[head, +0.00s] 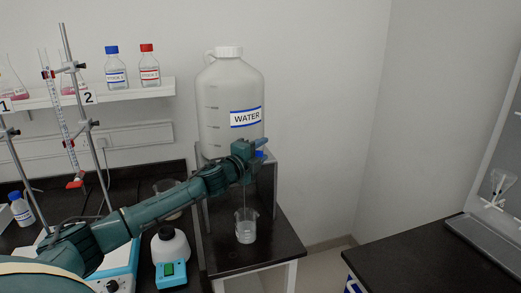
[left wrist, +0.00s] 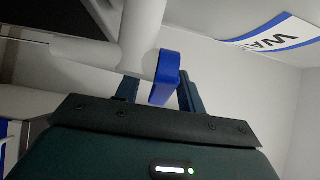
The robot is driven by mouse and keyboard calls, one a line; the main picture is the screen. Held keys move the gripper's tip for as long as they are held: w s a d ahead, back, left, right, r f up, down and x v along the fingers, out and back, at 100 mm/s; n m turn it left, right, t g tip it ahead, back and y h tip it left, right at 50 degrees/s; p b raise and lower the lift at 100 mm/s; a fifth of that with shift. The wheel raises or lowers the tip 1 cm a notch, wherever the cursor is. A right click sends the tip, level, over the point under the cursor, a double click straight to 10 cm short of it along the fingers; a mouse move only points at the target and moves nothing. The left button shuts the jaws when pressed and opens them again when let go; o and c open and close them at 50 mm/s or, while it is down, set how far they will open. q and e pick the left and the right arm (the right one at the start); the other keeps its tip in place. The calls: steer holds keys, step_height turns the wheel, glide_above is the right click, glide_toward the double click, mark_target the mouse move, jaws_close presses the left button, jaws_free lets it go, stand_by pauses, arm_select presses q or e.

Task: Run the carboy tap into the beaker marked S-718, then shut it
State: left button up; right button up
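The carboy (head: 228,92) labelled WATER stands on a raised stand at the back. Its blue tap handle (left wrist: 167,72) shows in the left wrist view, and a bit of blue (head: 259,154) shows in the head view. My left gripper (head: 261,145) is at the tap, with its fingers on either side of the handle. The left finger stands apart from the handle; the right one is close to it. A beaker (head: 246,232) stands under the tap with clear liquid in it, and a thin stream seems to fall into it. Its marking is unreadable. My right gripper is out of view.
Another beaker (head: 166,187) is partly hidden behind my left arm. A stirrer hotplate (head: 118,268) and a burette stand (head: 85,130) are at left. A shelf (head: 140,91) holds bottles and flasks. The right bench (head: 425,262) is mostly clear.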

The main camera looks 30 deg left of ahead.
arm_select(q)
steer(key=shift+c, duration=0.2)
jaws_close()
steer(key=shift+w+f+y, duration=0.1)
steer(key=shift+y, duration=0.2)
steer(key=shift+w+a+n+g+y+b, duration=0.2)
steer(key=shift+a+n+g+y+b, duration=0.15)
steer(key=shift+n+y, duration=0.85)
steer(key=shift+w+a+n+g+y+b, duration=0.35)
steer(key=shift+n+y, duration=0.45)
steer(key=shift+y, duration=0.8)
steer(key=shift+w+a+n+g+y+b, duration=0.1)
steer(key=shift+a+n+g+y+b, duration=0.3)
steer(key=shift+n+y, duration=0.8)
